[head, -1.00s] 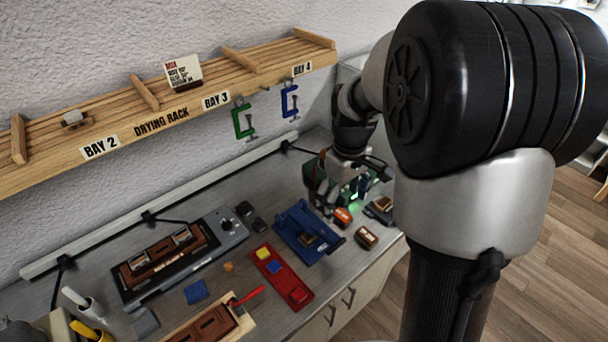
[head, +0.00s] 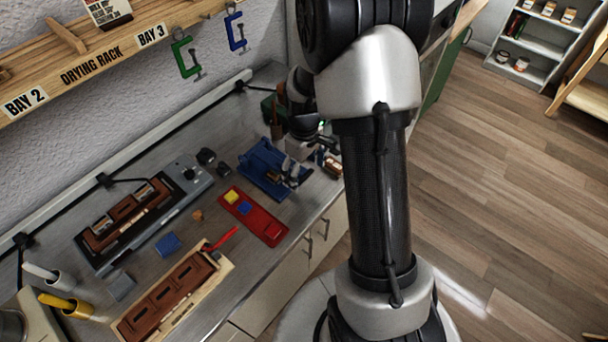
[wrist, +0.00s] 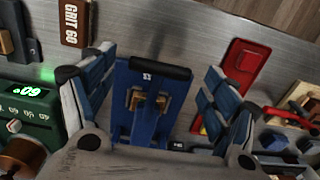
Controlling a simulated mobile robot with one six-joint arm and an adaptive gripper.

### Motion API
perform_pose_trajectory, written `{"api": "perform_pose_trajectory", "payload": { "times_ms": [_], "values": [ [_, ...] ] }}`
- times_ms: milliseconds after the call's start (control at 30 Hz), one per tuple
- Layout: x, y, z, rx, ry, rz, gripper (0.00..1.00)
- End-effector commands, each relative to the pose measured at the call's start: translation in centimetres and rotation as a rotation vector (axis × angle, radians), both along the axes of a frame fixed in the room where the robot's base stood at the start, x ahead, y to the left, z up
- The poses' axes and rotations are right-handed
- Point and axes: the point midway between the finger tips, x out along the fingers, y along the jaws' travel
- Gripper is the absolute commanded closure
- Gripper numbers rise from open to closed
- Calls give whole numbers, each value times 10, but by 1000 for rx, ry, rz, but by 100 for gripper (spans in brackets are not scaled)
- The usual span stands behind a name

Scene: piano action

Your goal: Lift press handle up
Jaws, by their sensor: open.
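The blue press (head: 260,160) stands on the grey bench, partly hidden by my gripper (head: 287,176) in the head view. In the wrist view the press (wrist: 121,105) lies between my fingers, with its black handle bar (wrist: 160,69) across the end farther from my palm. A small brass-coloured part (wrist: 148,101) sits in its middle. My gripper (wrist: 160,63) is open, one finger on each side of the press. The fingers look apart from the handle; their height relative to it is hard to judge.
A red tray (head: 270,232) with yellow and blue pieces lies beside the press. In the wrist view a green box with a lit display (wrist: 30,115) stands left, and a brown GRIT 60 block (wrist: 76,22) lies farther out. Green and blue clamps (head: 236,32) hang from the rack.

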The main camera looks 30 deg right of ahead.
Motion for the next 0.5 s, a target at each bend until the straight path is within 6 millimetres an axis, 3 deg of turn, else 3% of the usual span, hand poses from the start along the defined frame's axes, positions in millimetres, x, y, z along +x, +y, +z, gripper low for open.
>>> {"api": "perform_pose_trajectory", "payload": {
  "times_ms": [133,433,500],
  "values": [
    [0,0,-11,1,1,0,20],
    [0,0,-13,0,0,0,20],
    [0,0,-13,0,0,0,24]
  ]
}}
